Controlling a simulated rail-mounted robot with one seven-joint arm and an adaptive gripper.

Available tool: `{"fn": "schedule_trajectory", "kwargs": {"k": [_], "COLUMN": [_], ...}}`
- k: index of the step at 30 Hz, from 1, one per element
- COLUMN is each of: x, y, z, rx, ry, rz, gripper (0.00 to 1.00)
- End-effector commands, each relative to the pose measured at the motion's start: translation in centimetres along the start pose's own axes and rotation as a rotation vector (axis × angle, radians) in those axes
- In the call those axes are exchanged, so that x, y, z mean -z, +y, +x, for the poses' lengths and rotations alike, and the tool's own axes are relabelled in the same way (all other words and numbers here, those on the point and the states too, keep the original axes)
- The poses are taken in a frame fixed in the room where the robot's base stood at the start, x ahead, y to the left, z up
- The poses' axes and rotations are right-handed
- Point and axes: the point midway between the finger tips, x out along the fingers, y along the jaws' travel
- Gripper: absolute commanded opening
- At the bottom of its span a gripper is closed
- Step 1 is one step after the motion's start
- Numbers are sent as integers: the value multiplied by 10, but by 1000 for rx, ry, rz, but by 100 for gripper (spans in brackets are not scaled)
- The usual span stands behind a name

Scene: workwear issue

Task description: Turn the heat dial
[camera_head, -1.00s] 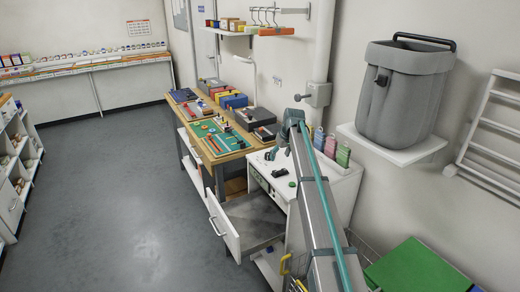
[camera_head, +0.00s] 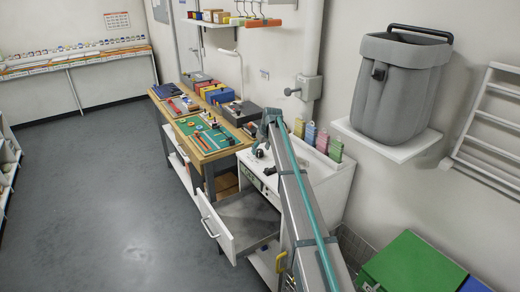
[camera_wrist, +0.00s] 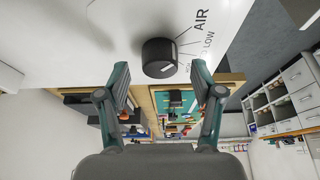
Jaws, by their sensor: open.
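In the wrist view a round black dial (camera_wrist: 159,57) with a pale pointer mark stands on a white panel. Printed beside it are "AIR" and "LOW" with tick marks; no heat label can be read. My gripper (camera_wrist: 160,70) is open, with one finger to each side of the dial in the picture and nothing held. I cannot tell whether the dial is between the fingertips or beyond them. In the head view my gripper (camera_head: 262,146) is small, above the white cabinet (camera_head: 328,185); the dial cannot be made out there.
The cabinet's drawer (camera_head: 222,229) is pulled out over the floor. A workbench (camera_head: 222,155) with a green mat (camera_head: 192,127) and tools adjoins the cabinet. Coloured bottles (camera_head: 321,141) line its wall side. A grey bin (camera_head: 398,88) stands on a wall shelf. The floor at left is clear.

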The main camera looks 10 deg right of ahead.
Motion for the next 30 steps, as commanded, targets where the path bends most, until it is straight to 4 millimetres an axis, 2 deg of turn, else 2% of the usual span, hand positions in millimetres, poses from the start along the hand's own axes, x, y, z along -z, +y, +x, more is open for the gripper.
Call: {"fn": "schedule_trajectory", "kwargs": {"k": [6, 15, 26, 30], "x": [0, 0, 0, 0], "y": [0, 0, 0, 0], "z": [16, 18, 17, 18], "rx": [0, 0, 0, -2], "ry": [0, 1, 1, 1], "rz": [0, 0, 0, 4], "gripper": [66, 66, 6, 6]}}
